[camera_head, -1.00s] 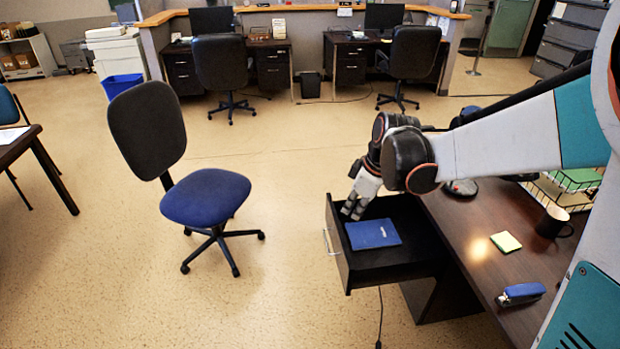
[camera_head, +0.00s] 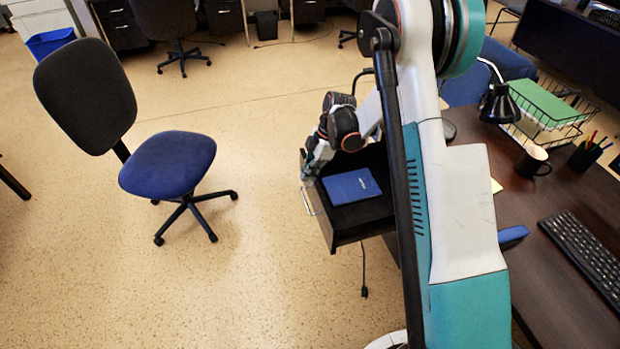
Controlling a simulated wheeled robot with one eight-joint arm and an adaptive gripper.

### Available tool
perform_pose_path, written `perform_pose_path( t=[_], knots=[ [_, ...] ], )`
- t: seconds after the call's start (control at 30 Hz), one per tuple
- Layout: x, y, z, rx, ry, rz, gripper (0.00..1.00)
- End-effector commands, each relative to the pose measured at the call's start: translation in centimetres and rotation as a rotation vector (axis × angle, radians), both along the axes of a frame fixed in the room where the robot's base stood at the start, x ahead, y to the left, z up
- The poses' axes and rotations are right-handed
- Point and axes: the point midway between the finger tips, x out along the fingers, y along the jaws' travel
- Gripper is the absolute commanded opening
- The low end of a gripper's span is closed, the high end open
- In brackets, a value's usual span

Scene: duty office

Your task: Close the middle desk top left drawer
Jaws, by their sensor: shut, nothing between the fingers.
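The desk drawer (camera_head: 347,231) is pulled out from the dark desk (camera_head: 560,270), its front panel and silver handle (camera_head: 307,201) facing left. A blue book (camera_head: 351,186) lies flat inside it. My gripper (camera_head: 308,170) is shut and empty, at the drawer's far front corner near the top edge of the front panel. I cannot tell whether it touches the panel. My arm hides the drawer's right part and the place where it enters the desk.
A blue office chair (camera_head: 168,163) stands left of the drawer with free floor between them. On the desk are a lamp (camera_head: 500,103), wire tray (camera_head: 547,112), mug (camera_head: 533,161), pen cup (camera_head: 587,153) and keyboard (camera_head: 585,254). A cable (camera_head: 364,275) hangs below the drawer.

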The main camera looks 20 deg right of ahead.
Motion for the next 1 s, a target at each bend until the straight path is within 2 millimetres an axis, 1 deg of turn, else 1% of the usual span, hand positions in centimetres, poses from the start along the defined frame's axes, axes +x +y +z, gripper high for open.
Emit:
perform_pose_path(
  t=[0.17,0.27,0.57,0.6,0.63,0.73,0.83,1.0],
  knots=[
    [0.0,0.7,-2.1,0.000,0.000,-0.001,0.00],
    [0.0,1.3,-3.8,-0.001,0.000,0.000,0.00],
    [0.0,3.2,-9.4,-0.001,-0.001,0.000,0.00],
    [0.1,2.2,-9.2,-0.001,-0.001,-0.007,0.00],
    [0.0,1.5,-9.1,-0.001,-0.001,-0.008,0.00],
    [0.0,0.1,-9.0,-0.001,0.000,-0.006,0.00],
    [0.0,-0.6,-8.9,-0.001,0.000,-0.003,0.00],
    [0.0,-0.9,-8.8,-0.001,0.000,-0.002,0.00]
  ],
)
